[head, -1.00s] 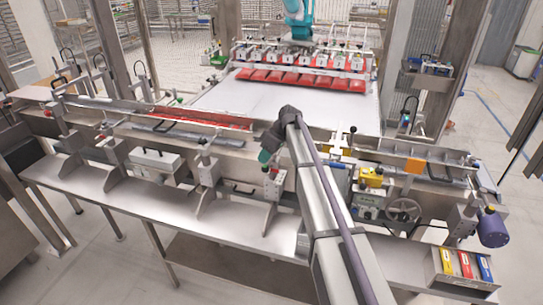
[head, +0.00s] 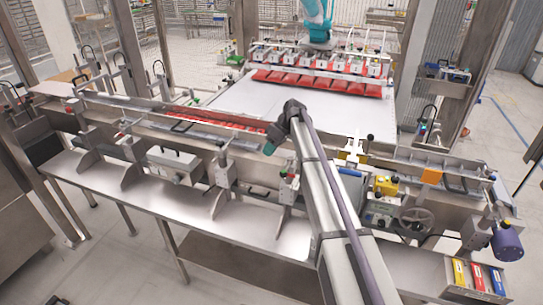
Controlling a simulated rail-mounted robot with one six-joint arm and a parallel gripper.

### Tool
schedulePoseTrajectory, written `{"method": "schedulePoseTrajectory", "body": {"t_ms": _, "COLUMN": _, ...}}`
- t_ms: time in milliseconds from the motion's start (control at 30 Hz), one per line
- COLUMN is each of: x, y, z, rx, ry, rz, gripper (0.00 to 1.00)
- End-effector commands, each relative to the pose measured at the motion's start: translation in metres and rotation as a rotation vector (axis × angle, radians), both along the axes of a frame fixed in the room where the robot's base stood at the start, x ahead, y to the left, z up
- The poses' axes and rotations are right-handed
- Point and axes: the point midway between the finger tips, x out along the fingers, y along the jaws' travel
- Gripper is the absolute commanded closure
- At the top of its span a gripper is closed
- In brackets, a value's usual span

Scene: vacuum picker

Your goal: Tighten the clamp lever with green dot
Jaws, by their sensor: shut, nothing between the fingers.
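Another clamp (head: 223,172) stands further left, and a green knob (head: 194,93) shows on the rail behind.
A steel shelf (head: 235,229) runs below the rail. A white box (head: 173,161) hangs at left. A handwheel (head: 416,222), yellow part (head: 386,186) and purple motor (head: 507,241) are at right. A white bed (head: 290,108) with a row of red-based picker heads (head: 318,72) lies behind.

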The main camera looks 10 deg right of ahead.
Motion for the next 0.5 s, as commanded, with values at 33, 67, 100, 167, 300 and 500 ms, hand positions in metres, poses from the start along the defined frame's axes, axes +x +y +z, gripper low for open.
{"method": "schedulePoseTrajectory", "body": {"t_ms": 33, "x": 0.01, "y": -0.002, "z": 0.024, "rx": 0.0, "ry": 0.0, "rz": 0.0, "gripper": 1.0}}
{"method": "schedulePoseTrajectory", "body": {"t_ms": 67, "x": 0.014, "y": -0.003, "z": 0.031, "rx": 0.0, "ry": 0.0, "rz": 0.0, "gripper": 1.0}}
{"method": "schedulePoseTrajectory", "body": {"t_ms": 100, "x": 0.019, "y": -0.004, "z": 0.039, "rx": 0.0, "ry": 0.0, "rz": 0.0, "gripper": 1.0}}
{"method": "schedulePoseTrajectory", "body": {"t_ms": 167, "x": 0.026, "y": -0.005, "z": 0.049, "rx": 0.0, "ry": 0.0, "rz": 0.0, "gripper": 1.0}}
{"method": "schedulePoseTrajectory", "body": {"t_ms": 300, "x": 0.037, "y": -0.008, "z": 0.062, "rx": 0.0, "ry": 0.0, "rz": 0.0, "gripper": 1.0}}
{"method": "schedulePoseTrajectory", "body": {"t_ms": 500, "x": 0.039, "y": -0.009, "z": 0.061, "rx": -0.001, "ry": -0.001, "rz": 0.0, "gripper": 1.0}}
